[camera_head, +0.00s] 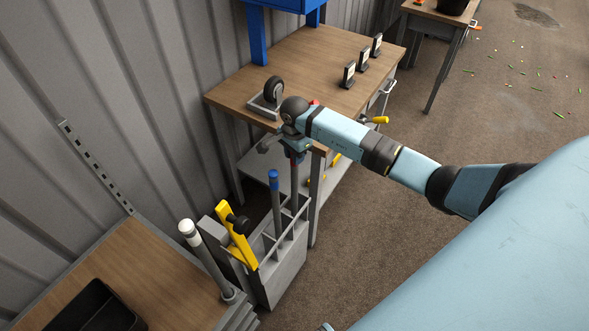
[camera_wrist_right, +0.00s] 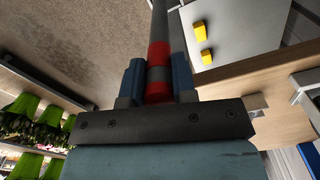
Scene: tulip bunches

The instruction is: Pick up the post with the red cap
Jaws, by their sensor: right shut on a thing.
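The post with the red cap (camera_head: 294,180) stands roughly upright at the far end of a grey compartment holder (camera_head: 289,266). Its lower end is hidden by the holder, so I cannot tell how deep it sits. My right gripper (camera_head: 295,151) is shut on its upper end. In the right wrist view the blue fingers (camera_wrist_right: 159,80) close on both sides of the post's red and grey banded end, and its grey shaft (camera_wrist_right: 160,22) runs away from me. My left gripper is not in view.
A blue-capped post (camera_head: 276,205) stands nearby in the holder, with a yellow tool (camera_head: 236,236) at its near end. A white-capped post (camera_head: 206,259) leans to the left. A wooden workbench (camera_head: 318,66) with a caster wheel (camera_head: 273,90) is close behind my gripper. Open floor lies right.

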